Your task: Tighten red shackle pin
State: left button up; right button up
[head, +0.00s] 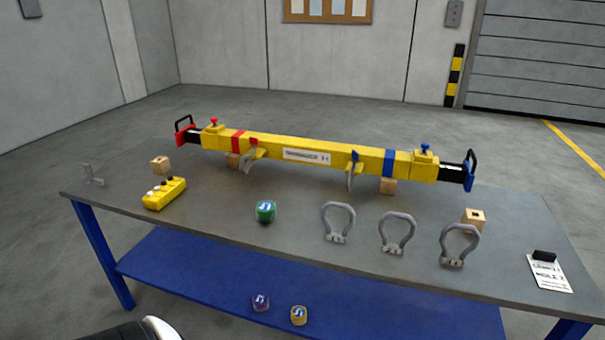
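A yellow spreader beam (330,155) lies across wooden blocks on the table. Its left end has a red band (238,141), a red-topped knob (214,124) and a red end piece with a black handle (185,130). A small red part (254,141) sits above a grey hook (248,160) on the beam's front. Which red part is the shackle pin, I cannot tell. Three grey shackles, left (338,222), middle (397,233) and right (459,245), stand near the front edge; no red pin shows on them. Neither gripper is in view.
The grey table (300,265) has a blue lower shelf (200,265) with two small canisters. A yellow control box (165,193), a green canister (265,211), a wooden block (473,219) and a white card (549,273) are on the top.

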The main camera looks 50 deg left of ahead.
aim_at(253, 141)
jog(key=u, duration=1.75)
